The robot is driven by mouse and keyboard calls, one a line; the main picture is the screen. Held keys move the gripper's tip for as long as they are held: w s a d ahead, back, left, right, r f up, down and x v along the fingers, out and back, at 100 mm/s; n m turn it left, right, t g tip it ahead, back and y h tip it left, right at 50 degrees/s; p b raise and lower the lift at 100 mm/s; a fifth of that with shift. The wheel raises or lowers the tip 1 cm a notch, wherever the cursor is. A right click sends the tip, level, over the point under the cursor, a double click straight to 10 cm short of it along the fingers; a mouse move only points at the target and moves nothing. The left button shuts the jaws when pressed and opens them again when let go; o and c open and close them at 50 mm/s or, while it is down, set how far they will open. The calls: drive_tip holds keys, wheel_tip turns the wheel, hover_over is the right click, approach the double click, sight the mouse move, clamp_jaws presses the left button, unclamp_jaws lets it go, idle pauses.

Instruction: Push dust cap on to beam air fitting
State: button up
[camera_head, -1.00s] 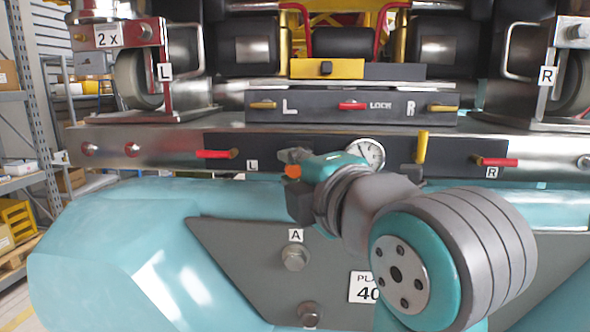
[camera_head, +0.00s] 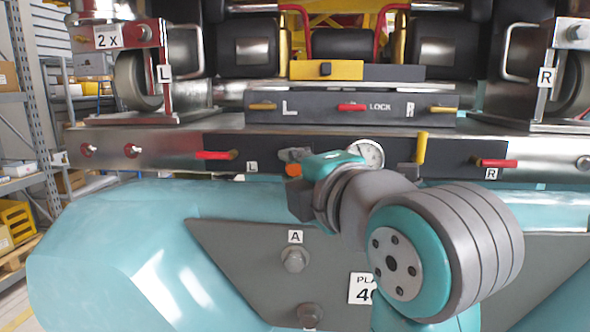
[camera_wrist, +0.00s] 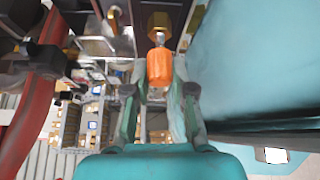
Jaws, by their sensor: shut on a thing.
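The orange dust cap (camera_wrist: 159,68) is held between the fingers of my gripper (camera_wrist: 158,90) in the wrist view. Just beyond it in that picture is the beam air fitting (camera_wrist: 158,24), a brass hex with a short silver nipple. The cap lines up with the nipple, and its far end meets the nipple in the picture. I cannot tell whether the cap is seated on it. In the head view my gripper (camera_head: 296,178) is at the front of the beam, left of the gauge. A bit of orange cap (camera_head: 293,169) shows there; the fitting is mostly hidden.
The steel beam (camera_head: 180,148) carries a round gauge (camera_head: 367,153), a red left lever (camera_head: 215,155), a red right lever (camera_head: 497,162) and a yellow handle (camera_head: 422,147). A teal body with a grey plate (camera_head: 245,255) lies below. A red hose-like part (camera_wrist: 38,105) is at left in the wrist view.

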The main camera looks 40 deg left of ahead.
drive_tip(key=shift+w+a, duration=0.3)
drive_tip(key=shift+w, duration=0.2)
drive_tip(key=shift+w+a, duration=0.25)
drive_tip(key=shift+w, duration=0.2)
idle(0.6)
drive_tip(key=o, duration=0.9)
drive_tip(key=shift+d, duration=0.1)
drive_tip(key=v, duration=1.2)
drive_tip(key=shift+f, duration=0.1)
